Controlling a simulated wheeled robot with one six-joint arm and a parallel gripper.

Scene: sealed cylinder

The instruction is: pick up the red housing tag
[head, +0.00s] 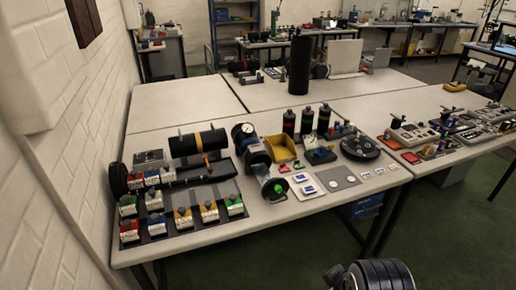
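I cannot tell for certain which thing is the red housing tag. Several small coloured blocks with white labels stand at the left of the near table. A red one (129,236) is at the front left corner of this group. A flat red piece (411,158) lies on the right table. A dark ribbed part of my arm shows at the bottom edge. My gripper's fingers are not visible.
The near table (290,212) also holds a black cylinder with a yellow band (198,143), a pressure gauge (243,131), a yellow bin (279,148) and a round black disc (360,147). A white brick wall (90,120) runs along the left. Green floor (440,230) is open at the right.

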